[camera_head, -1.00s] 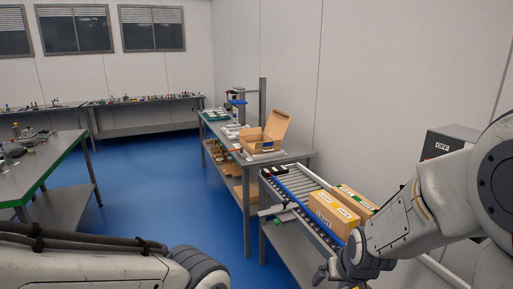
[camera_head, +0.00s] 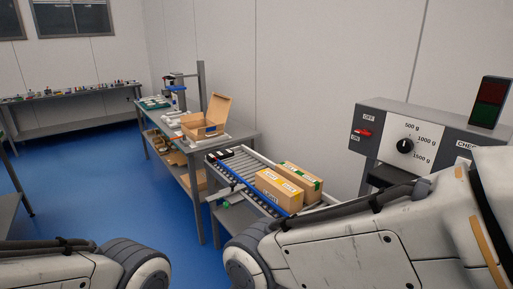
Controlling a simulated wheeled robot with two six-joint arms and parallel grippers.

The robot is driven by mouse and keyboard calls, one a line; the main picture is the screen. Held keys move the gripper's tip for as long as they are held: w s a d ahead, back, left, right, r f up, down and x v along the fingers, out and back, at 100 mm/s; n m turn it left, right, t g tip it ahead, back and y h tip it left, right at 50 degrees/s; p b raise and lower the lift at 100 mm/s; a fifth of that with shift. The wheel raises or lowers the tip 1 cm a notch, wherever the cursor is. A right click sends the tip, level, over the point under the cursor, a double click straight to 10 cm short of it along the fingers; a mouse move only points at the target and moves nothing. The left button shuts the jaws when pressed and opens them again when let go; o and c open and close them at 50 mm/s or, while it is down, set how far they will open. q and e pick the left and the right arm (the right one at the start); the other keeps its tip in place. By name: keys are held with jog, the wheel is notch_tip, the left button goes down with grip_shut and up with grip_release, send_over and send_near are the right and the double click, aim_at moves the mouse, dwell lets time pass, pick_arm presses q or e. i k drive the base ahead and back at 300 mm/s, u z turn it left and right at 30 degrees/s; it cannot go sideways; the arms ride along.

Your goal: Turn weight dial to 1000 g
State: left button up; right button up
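The weight dial (camera_head: 404,146) is a round black knob on a white panel at the right, on the front of a grey control box (camera_head: 445,135). The labels 500 g, 1000 g and 1500 g run around its upper and right side. Its pointer is too small to read for certain. My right arm crosses the lower right in front of and below the box. My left arm lies along the bottom left. Neither gripper shows, and nothing touches the dial.
A red switch (camera_head: 363,132) sits left of the dial between OFF and ON labels. A red and green light (camera_head: 489,102) tops the box. A roller conveyor (camera_head: 238,164) holds cardboard boxes (camera_head: 279,189). A workbench (camera_head: 240,135) with an open carton (camera_head: 207,121) stands behind it.

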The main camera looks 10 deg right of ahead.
aim_at(403, 145)
jog(key=z, duration=1.4)
